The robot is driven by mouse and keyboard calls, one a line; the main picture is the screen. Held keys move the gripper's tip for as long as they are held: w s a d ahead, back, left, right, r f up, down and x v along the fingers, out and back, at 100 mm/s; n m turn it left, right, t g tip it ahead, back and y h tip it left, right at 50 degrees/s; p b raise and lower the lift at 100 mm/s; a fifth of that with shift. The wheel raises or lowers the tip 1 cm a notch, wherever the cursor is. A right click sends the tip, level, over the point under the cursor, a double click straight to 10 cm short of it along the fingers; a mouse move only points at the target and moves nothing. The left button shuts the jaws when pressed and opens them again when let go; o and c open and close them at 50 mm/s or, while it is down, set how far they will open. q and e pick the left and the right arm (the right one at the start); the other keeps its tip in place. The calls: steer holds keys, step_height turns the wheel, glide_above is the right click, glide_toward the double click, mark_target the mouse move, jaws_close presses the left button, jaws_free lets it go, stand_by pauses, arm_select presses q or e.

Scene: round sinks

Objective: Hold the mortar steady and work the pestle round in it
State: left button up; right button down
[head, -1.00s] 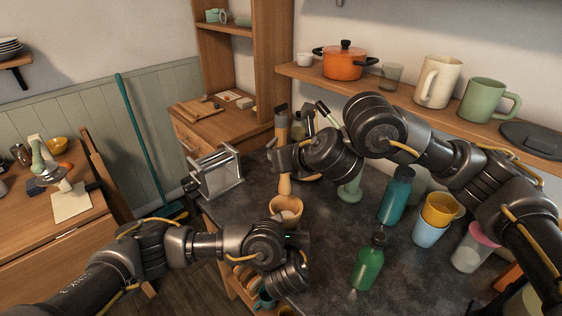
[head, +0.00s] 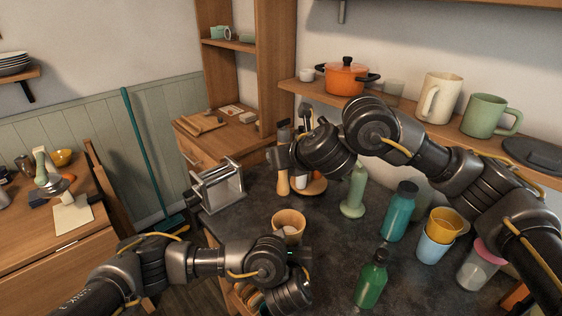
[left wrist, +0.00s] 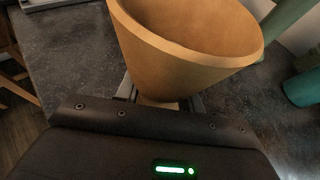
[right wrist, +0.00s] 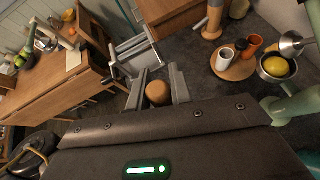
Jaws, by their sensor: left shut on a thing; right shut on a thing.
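The mortar (head: 289,222) is a tan wooden cup at the counter's left front in the head view. My left gripper (left wrist: 160,100) is shut on its lower part, and the mortar (left wrist: 190,50) looks tilted in the left wrist view. The visible inside of the mortar shows no pestle there. The pestle (head: 283,184) is light wood and hangs from my right gripper (head: 281,162), above and behind the mortar in the head view, with a gap between them. The right wrist view shows the pestle's round end (right wrist: 158,92) between the fingers of the right gripper (right wrist: 159,85).
A metal-framed device (head: 218,186) stands left of the pestle. A round wooden tray (right wrist: 232,72) with cups and a bowl with a yellow fruit (right wrist: 274,66) lie behind. A green bottle (head: 371,280), teal bottle (head: 399,212) and stacked cups (head: 434,255) stand right.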

mark_target(288, 237)
steer(key=shift+w+a+r, duration=0.2)
steer(key=shift+w+r, duration=0.15)
steer(key=shift+w, duration=0.25)
steer(key=shift+w+a+r, duration=0.25)
steer(key=shift+w+r, duration=0.15)
steer(key=shift+w, duration=0.15)
steer(key=shift+w+a+r, duration=0.2)
steer(key=shift+w+r, duration=0.15)
steer(key=shift+w, duration=0.25)
arm_select(q)
steer(key=o, duration=1.2)
steer(key=shift+s, duration=0.15)
steer(key=shift+s+d+r+p, duration=0.1)
steer(key=shift+s+r+p, duration=0.15)
steer(key=shift+s+p, duration=0.2)
steer(key=p+v, duration=0.1)
steer(key=v, duration=0.4)
steer(key=shift+s, duration=0.2)
steer(key=shift+p+v, duration=0.35)
steer(key=shift+v, duration=0.75)
steer(key=shift+r, duration=0.1)
arm_select(e)
step_height(288, 237, up, 2)
steer(key=shift+r, duration=0.25)
